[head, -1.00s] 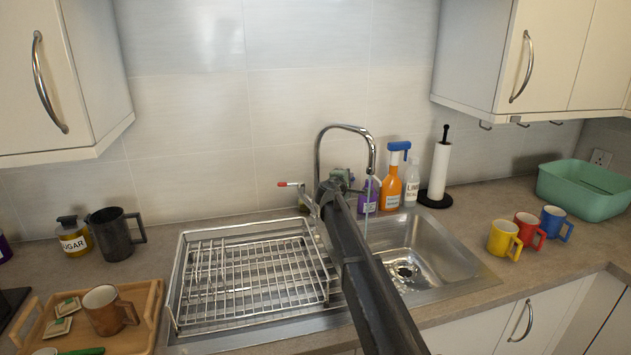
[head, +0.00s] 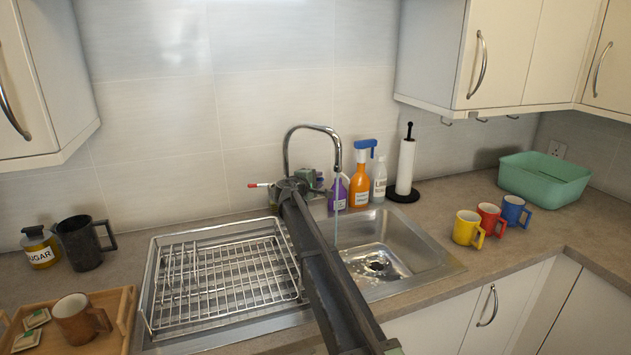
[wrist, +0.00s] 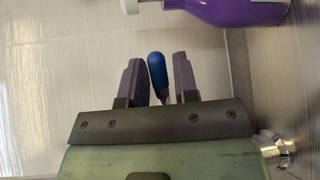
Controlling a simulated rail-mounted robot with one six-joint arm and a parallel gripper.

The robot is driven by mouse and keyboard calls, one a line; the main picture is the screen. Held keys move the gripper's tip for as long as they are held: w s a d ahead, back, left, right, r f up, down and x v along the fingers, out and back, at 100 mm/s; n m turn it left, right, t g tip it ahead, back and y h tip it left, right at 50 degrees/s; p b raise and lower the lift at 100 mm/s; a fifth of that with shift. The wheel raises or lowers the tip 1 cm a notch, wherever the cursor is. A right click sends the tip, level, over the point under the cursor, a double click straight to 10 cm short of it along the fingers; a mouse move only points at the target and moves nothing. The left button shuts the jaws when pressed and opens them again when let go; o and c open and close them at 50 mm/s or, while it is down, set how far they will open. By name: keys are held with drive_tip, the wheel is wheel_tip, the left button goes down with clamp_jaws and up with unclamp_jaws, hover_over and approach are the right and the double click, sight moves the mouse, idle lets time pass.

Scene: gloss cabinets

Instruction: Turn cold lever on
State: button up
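The chrome tap (head: 287,150) stands behind the sink, with a thin stream of water falling from its spout. Its red-tipped lever (head: 258,185) sticks out to the left in the head view. The blue-tipped cold lever (wrist: 156,66) shows in the wrist view, between the two dark fingers of my gripper (wrist: 158,76). The fingers are open, with a gap visible on each side of the lever. In the head view, my gripper and arm cover the tap's base, and the blue lever cannot be made out there.
Purple, orange and clear bottles (head: 360,184) stand just right of the tap, and the purple one is close in the wrist view. A wire dish rack (head: 225,270) lies left of the sink basin (head: 405,240). A paper towel roll (head: 405,165) stands farther right.

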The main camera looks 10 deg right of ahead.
drive_tip(key=shift+o, duration=0.9)
